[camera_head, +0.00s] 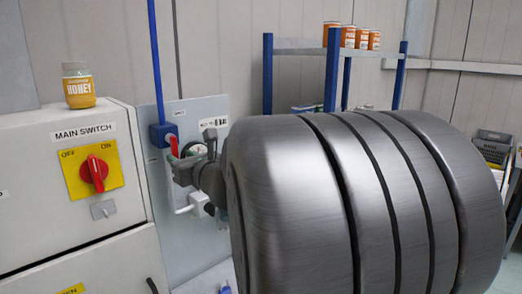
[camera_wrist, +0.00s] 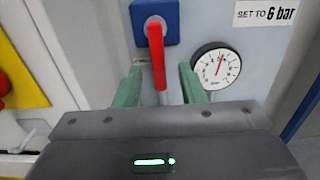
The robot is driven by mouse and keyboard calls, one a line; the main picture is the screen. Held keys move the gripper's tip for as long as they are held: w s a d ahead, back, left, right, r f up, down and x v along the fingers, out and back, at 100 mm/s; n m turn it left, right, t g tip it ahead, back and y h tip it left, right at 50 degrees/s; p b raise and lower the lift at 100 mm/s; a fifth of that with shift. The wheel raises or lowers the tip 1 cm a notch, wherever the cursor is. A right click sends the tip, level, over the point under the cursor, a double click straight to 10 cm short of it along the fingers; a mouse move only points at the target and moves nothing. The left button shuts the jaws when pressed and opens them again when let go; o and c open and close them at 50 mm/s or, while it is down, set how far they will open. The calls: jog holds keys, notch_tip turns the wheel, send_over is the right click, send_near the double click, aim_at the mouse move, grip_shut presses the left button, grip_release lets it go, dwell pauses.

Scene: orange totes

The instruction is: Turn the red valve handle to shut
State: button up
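The red valve handle (camera_wrist: 156,52) hangs from a blue valve body (camera_wrist: 171,29) on a grey panel in the wrist view. It points down the picture, and its lower part lies between my fingers as seen there. In the head view the handle (camera_head: 173,146) shows small beside the blue valve body (camera_head: 158,134), under a blue pipe. My gripper (camera_wrist: 160,70) is open, with its two green fingers on either side of the handle and a visible gap on each side. I cannot tell how deep the handle sits between them. My arm hides part of the panel in the head view.
A round gauge (camera_wrist: 216,68) sits right of the handle, near a "SET TO 6 bar" label (camera_wrist: 265,14). A cabinet (camera_head: 40,200) with a red main switch (camera_head: 94,174) stands left, with a honey jar (camera_head: 78,88) on top. A shelf with cans (camera_head: 348,37) is behind.

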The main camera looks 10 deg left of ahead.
aim_at(173, 150)
jog(key=shift+x, duration=1.35)
grip_shut()
